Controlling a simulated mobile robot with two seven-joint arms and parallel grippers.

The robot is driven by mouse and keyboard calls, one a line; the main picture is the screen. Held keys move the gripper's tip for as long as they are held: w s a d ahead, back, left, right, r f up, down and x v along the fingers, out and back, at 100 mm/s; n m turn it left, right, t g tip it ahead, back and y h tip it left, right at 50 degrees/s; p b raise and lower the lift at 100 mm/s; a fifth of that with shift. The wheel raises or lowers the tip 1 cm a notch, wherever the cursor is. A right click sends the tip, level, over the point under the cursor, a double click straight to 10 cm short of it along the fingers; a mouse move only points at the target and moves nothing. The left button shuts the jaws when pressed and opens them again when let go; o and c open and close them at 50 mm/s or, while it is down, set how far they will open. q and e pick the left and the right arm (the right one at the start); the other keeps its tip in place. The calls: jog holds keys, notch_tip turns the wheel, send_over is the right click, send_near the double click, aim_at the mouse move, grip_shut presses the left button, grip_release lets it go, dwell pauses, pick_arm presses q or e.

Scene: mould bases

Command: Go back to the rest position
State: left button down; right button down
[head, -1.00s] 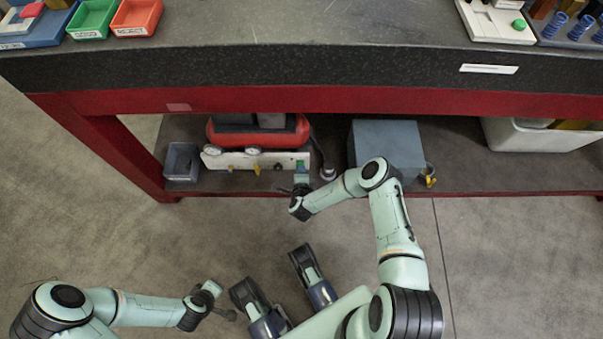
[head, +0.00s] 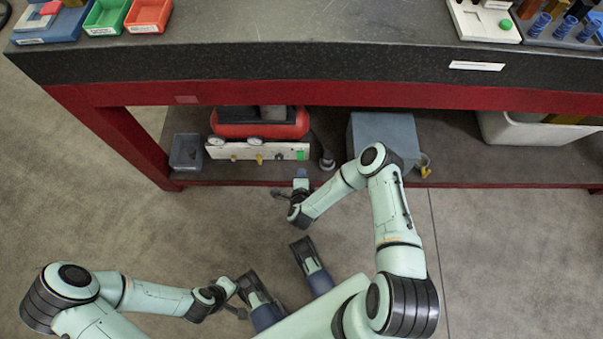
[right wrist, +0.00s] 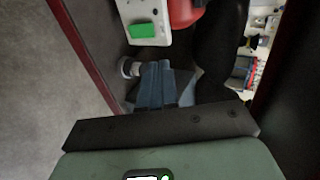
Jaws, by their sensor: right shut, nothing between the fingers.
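My right gripper (head: 301,178) hangs in front of the lower shelf's front edge, below the red compressor. In the right wrist view its blue-grey fingers (right wrist: 160,84) are together with nothing between them. The white panel with the green block lies just beyond them in that view. My left gripper (head: 224,288) is low in the head view, over the floor and beside my own dark base parts. It is too small there to show whether its fingers are open.
The workbench (head: 330,65) spans the view, with green (head: 107,16) and red (head: 148,15) bins at its back left. On the lower shelf stand a red compressor (head: 260,124), a grey box (head: 385,135), a small grey bin (head: 186,151) and a white tub (head: 545,131). The floor (head: 520,260) at right is clear.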

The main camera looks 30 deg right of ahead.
dwell(0.3)
